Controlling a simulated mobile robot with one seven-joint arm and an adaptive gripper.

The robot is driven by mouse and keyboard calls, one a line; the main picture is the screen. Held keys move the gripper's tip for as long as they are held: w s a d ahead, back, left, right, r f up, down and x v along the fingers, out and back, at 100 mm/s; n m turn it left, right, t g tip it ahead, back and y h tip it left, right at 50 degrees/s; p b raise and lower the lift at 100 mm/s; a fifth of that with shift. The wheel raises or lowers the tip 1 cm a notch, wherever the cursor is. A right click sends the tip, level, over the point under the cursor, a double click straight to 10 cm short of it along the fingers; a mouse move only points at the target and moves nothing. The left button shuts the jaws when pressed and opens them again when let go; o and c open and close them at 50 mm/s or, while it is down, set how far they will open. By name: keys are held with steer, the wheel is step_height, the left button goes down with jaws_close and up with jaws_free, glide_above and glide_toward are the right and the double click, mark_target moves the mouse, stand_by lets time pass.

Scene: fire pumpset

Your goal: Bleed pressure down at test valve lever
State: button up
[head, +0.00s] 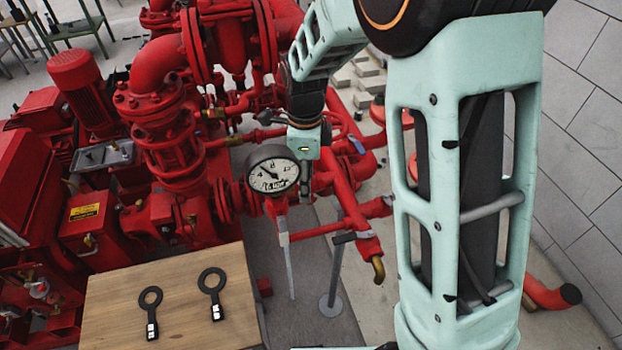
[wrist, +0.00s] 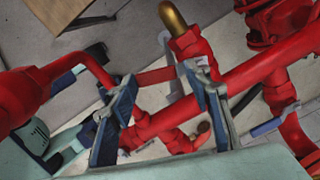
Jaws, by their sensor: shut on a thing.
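In the wrist view, my gripper (wrist: 160,75) has its two blue-grey fingers on either side of a flat red bar, which looks like the test valve lever (wrist: 154,77). The bar spans the gap between the fingers, and the gripper is shut on it. A red pipe with a brass outlet (wrist: 173,17) is just beyond the fingertips; the brass elbow also shows in the head view (head: 377,268). The round pressure gauge (head: 273,170) has a white dial and dark needle, left of my wrist. My fingers cannot be made out in the head view.
Red pump pipework (head: 165,120) fills the left and middle. A wooden table (head: 180,285) with two dark ring-headed tools stands at lower left. A blue valve handle (wrist: 268,127) lies right of the fingers. A tiled wall (head: 590,130) borders the right.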

steer(key=shift+w+a+m+p, duration=0.2)
steer(key=shift+a+m+p, duration=0.35)
steer(key=shift+m, duration=0.7)
steer(key=shift+w+a+m+p, duration=0.15)
steer(key=shift+a+m+p, duration=0.35)
steer(key=shift+m, duration=0.75)
steer(key=o, duration=1.7)
step_height(320, 180, up, 12)
steer(key=shift+r, duration=0.1)
